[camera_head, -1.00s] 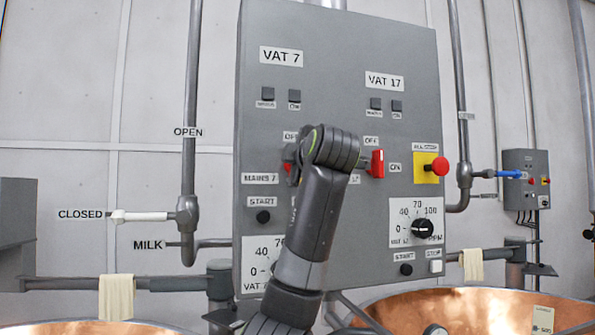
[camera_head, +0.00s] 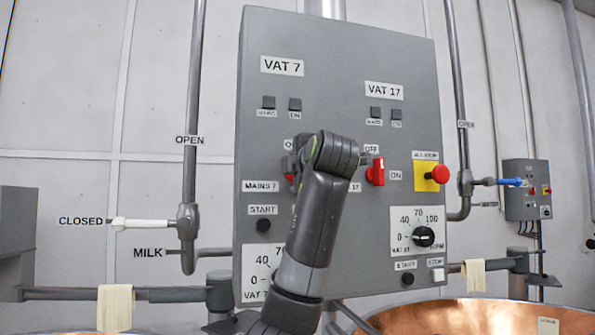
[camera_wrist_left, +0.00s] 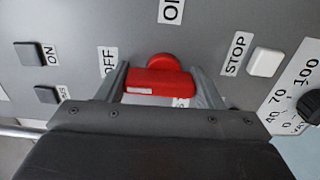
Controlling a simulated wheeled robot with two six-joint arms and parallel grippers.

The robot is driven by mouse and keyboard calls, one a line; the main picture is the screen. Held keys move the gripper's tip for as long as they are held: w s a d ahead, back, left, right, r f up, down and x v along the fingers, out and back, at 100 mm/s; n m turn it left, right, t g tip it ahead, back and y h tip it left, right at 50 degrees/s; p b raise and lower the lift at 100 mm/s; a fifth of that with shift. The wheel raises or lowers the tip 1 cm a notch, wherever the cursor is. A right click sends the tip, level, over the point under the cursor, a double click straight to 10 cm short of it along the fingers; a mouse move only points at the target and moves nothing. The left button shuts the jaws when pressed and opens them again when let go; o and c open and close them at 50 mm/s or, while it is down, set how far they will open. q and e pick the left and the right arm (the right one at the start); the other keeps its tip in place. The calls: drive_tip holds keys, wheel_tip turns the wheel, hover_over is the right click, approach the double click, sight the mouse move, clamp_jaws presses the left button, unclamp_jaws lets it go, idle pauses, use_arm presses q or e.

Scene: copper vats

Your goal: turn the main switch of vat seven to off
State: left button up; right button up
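The main switch of vat seven is a red rotary handle (camera_wrist_left: 160,82), seen between my left fingers in the left wrist view. Its bar lies lengthwise from finger to finger, with a pale stripe on its left half, towards the OFF label (camera_wrist_left: 109,61). The ON label (camera_wrist_left: 171,11) is above it in that view. My left gripper (camera_wrist_left: 162,86) is open, with one finger beyond each end of the bar; I cannot tell whether they touch it. In the head view my arm hides most of the switch, beside the MAINS 7 label (camera_head: 262,186). My right gripper is not in view.
The grey panel (camera_head: 340,50) also bears vat 17's red switch (camera_head: 376,172), a red emergency button (camera_head: 440,174) on yellow, and a dial (camera_head: 423,237). A white-handled valve (camera_head: 140,223) is on the left. A copper vat (camera_head: 480,315) stands below right.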

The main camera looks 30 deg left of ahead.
use_arm(q)
drive_tip(key=o, duration=0.4)
drive_tip(key=b+v, duration=0.5)
drive_tip(key=v, duration=1.2)
drive_tip(key=shift+s+d+b, duration=0.1)
drive_tip(key=shift+s+b, duration=0.1)
drive_tip(key=shift+b, duration=0.1)
